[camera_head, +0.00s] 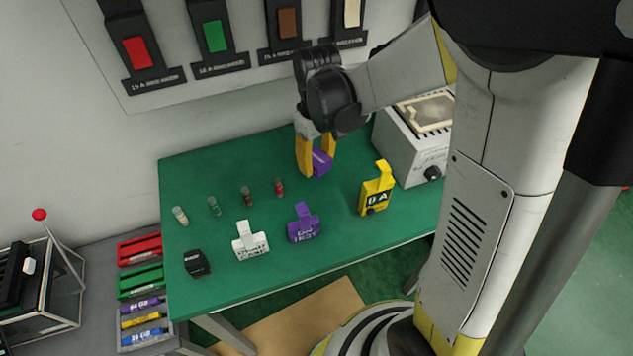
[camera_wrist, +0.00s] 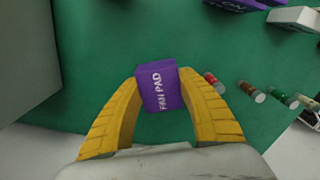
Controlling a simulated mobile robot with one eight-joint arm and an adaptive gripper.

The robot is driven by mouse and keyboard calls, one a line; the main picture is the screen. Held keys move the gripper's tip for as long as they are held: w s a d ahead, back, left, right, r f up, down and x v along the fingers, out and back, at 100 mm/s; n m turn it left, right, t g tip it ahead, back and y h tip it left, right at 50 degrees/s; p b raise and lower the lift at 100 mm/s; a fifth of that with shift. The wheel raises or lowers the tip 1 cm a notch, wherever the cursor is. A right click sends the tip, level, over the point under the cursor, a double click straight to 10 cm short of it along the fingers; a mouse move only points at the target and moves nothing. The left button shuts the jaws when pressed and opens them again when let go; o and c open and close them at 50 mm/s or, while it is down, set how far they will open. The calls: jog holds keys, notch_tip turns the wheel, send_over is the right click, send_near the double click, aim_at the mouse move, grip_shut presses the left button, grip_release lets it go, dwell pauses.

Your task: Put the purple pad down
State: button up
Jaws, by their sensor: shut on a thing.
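The purple pad (camera_wrist: 160,88) is a small block marked "FAN PAD" in the wrist view. It sits between the two yellow fingers of my gripper (camera_wrist: 158,90), which are shut on it from both sides. In the head view the pad (camera_head: 321,162) shows at the fingertips of my gripper (camera_head: 316,160), over the back right part of the green table (camera_head: 215,280). I cannot tell whether the pad touches the table.
A grey box with a black knob (camera_head: 410,155) stands right of my gripper. A yellow tag (camera_head: 377,190), a purple tag (camera_head: 304,224), a white tag (camera_head: 250,242), a black block (camera_head: 196,263) and several small vials (camera_head: 246,197) stand on the table. The wall above carries coloured switches (camera_head: 137,51).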

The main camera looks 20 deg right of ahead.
aim_at(317, 184)
notch_tip(317, 184, down, 7)
jog(key=shift+r+b, duration=0.1)
jog(key=shift+b, duration=1.05)
jog(key=o, duration=1)
